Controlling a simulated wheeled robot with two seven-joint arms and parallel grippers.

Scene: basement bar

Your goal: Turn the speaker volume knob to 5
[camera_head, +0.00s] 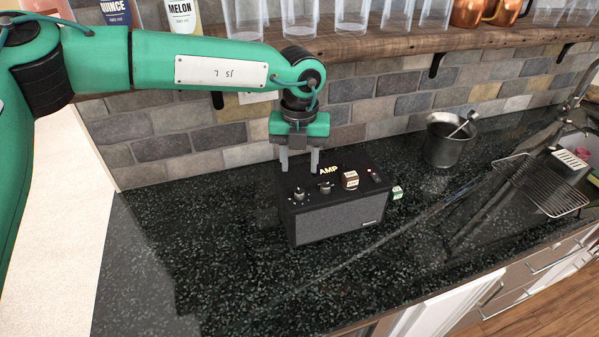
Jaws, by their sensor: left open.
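The speaker (340,221) is a black box marked AMP with a grey front grille, standing on the dark counter. Several knobs sit on its top: a small knob (299,194) at the left and another knob (326,187) near the middle. I cannot read any numbers or tell which knob is the volume. My left gripper (299,169) points down with its two fingers apart and empty, above the left part of the speaker's top. The fingers partly cover the top's back left area. My right gripper is not in view.
A small brown labelled block (350,180) sits on the speaker's top, and a green one (397,193) is at its right side. A metal bucket (446,140) and wire rack (541,186) stand to the right. A wooden shelf (400,40) with glasses hangs above. Counter in front (250,285) is clear.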

